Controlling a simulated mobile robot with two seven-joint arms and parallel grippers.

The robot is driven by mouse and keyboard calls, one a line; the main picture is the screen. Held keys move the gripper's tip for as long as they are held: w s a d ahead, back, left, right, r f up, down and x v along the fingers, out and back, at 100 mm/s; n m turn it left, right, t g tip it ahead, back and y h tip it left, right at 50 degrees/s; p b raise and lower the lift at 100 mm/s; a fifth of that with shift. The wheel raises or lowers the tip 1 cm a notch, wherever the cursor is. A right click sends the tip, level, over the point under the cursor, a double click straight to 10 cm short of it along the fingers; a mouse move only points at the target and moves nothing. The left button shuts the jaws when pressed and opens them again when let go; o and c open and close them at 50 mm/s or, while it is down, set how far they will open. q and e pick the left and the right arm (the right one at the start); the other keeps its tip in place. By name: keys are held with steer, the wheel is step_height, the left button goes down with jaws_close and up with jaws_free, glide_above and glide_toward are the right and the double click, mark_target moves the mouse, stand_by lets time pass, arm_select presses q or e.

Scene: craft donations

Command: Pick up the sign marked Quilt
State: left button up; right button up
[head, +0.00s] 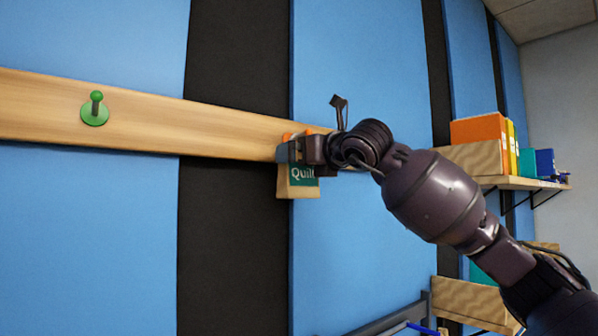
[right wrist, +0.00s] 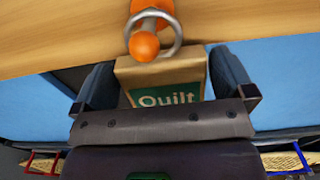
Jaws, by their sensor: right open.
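The Quilt sign (head: 298,190) is a tan block with a green label and white lettering. It hangs below the wooden rail at the middle of the head view, partly hidden by my right gripper. In the right wrist view the sign (right wrist: 160,75) hangs by a metal ring (right wrist: 178,45) around an orange peg (right wrist: 145,44). My right gripper (head: 290,150) is open, with its two fingers (right wrist: 165,85) on either side of the sign. I cannot tell whether either finger touches it. My left gripper is not in view.
The wooden rail (head: 150,118) runs along a blue and black panelled wall. An empty green peg (head: 95,108) sticks out at its left. At the right, a shelf (head: 520,183) holds orange, yellow, teal and blue items. A metal-framed thing (head: 385,322) stands at the bottom.

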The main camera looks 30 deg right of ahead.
steer(key=shift+w, duration=0.15)
steer(key=c, duration=0.7)
steer(key=shift+r, duration=0.15)
